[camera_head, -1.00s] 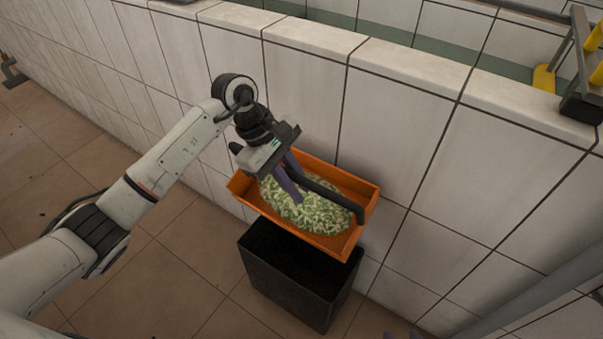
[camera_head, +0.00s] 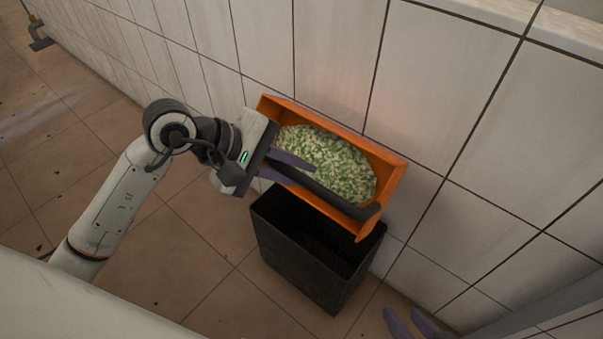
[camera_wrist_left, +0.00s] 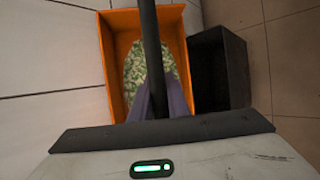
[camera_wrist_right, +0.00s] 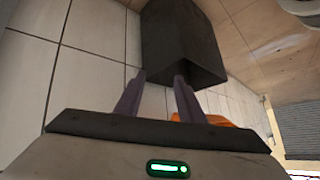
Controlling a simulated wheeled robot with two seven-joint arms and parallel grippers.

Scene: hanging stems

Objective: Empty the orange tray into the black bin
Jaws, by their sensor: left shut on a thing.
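The orange tray (camera_head: 385,188) is held in the air by the tiled wall, above the black bin (camera_head: 318,262). It tilts toward the bin side and holds a heap of green and white chopped bits (camera_head: 335,163). My left gripper (camera_head: 298,164) is shut on the black bar handle (camera_head: 330,193) along the tray's near side; the bar also runs between its fingers in the left wrist view (camera_wrist_left: 152,60). The bin stands on the floor with a dark inside, partly hidden by the tray. My right gripper (camera_wrist_right: 155,92) is empty, fingers apart, low at the right; its fingers show in the head view (camera_head: 411,325).
The white tiled wall (camera_head: 450,90) stands right behind the tray and bin. A grey rail (camera_head: 550,300) crosses the lower right corner. The brown tiled floor (camera_head: 200,260) left of the bin is clear.

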